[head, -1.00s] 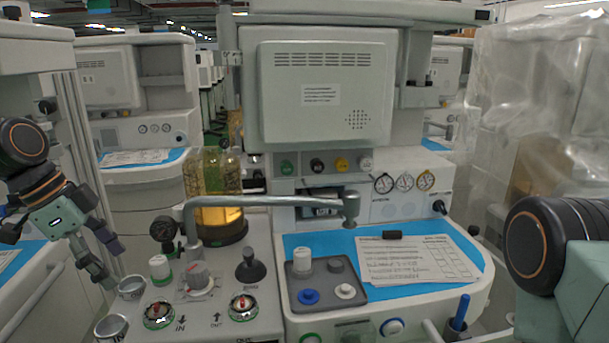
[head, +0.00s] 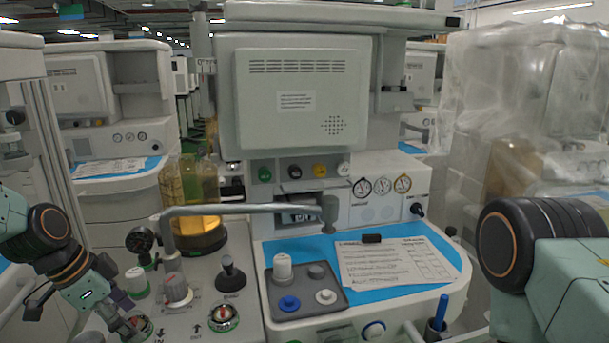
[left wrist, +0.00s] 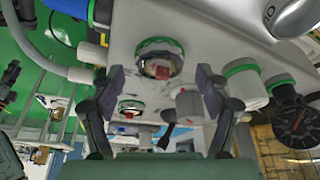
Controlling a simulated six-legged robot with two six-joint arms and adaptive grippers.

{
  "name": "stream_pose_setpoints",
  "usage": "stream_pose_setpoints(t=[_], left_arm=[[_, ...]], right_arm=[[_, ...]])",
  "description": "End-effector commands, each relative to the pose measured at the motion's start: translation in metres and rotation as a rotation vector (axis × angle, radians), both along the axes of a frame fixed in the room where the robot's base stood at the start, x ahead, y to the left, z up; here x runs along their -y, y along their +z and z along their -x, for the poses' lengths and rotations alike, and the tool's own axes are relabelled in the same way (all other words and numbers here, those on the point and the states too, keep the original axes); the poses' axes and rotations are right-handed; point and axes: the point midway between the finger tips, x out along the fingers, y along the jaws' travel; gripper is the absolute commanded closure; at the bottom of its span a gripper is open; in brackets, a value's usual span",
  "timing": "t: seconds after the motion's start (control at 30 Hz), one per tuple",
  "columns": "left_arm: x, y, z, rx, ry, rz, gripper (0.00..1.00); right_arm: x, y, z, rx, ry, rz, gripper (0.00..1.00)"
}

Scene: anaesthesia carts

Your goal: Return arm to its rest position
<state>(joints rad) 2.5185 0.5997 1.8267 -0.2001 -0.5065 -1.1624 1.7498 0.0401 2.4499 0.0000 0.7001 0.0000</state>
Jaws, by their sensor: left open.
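My left arm enters the head view at lower left. My left gripper (head: 130,312) is open, with nothing seen between its fingers, and points down right towards the near-left part of the cart's panel. In the left wrist view, its two dark fingers (left wrist: 158,88) stand apart, with a green-ringed valve with a red centre (left wrist: 160,62) beyond and between them. I cannot tell whether the fingers touch anything. A part of my right arm (head: 535,250) shows at the right edge of the head view; its gripper is out of view.
The anaesthesia cart's panel (head: 200,265) carries knobs and a pressure gauge (head: 141,239). A bent grey tube (head: 245,209) spans above it. Papers (head: 392,263) lie on a blue mat (head: 300,249). A plastic-covered unit (head: 500,110) stands at right.

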Motion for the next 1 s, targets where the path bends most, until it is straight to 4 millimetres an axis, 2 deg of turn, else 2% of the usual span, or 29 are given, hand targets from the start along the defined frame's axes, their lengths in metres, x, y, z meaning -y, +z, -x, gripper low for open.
stream_pose_setpoints(t=[0.47,0.77,1.0], left_arm=[[0.0004,0.0004,0.0004,0.0,0.1,0.001,0.24],[0.0001,0.0004,0.0003,0.001,0.092,0.001,0.24],[-0.0006,0.0003,-0.0004,-0.001,0.003,-0.001,0.24]], right_arm=[[0.0,0.0,-0.0001,0.0,0.0,0.0,0.6],[0.0,0.0001,-0.0001,0.0,0.0,0.0,0.6],[0.0,0.0,-0.0001,0.0,0.0,0.0,0.6]])
